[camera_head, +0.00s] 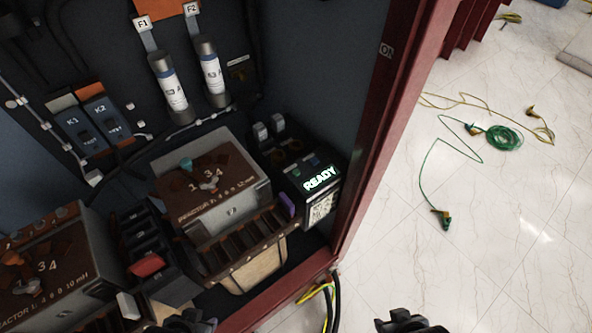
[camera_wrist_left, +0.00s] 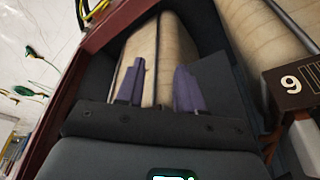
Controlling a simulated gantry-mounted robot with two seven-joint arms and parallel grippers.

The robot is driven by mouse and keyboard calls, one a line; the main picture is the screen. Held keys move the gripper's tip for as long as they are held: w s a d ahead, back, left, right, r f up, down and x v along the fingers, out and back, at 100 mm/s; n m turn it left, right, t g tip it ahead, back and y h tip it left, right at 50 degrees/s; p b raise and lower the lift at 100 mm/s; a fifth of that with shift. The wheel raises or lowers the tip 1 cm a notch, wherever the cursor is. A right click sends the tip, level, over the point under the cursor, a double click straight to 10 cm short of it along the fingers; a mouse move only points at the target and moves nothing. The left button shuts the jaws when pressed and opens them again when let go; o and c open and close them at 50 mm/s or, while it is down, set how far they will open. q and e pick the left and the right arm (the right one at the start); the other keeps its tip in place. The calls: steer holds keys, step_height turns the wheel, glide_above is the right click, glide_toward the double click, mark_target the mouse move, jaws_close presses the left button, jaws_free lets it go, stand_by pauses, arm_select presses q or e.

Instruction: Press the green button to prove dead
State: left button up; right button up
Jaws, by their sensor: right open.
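The black tester unit (camera_head: 308,186) stands at the right of the cabinet floor, with a lit READY display on its sloped face. A small green button (camera_head: 314,162) shows on its upper part. My right gripper (camera_head: 405,323) is open at the bottom edge of the head view, cut off by the frame and well apart from the tester. A dark part that looks like my left gripper (camera_head: 190,321) is mostly cut off at the bottom left. In the left wrist view two purple prongs (camera_wrist_left: 158,88) stand up from a dark screwed plate; whether they are fingers is unclear.
A reactor (camera_head: 212,180) stands left of the tester, and another reactor (camera_head: 45,265) is at the lower left. The red cabinet frame (camera_head: 385,130) rises just right of the tester. Green cable (camera_head: 500,138) lies on the pale floor outside.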

arm_select(q)
steer(key=shift+d, duration=0.1)
jaws_close()
stand_by(1.4)
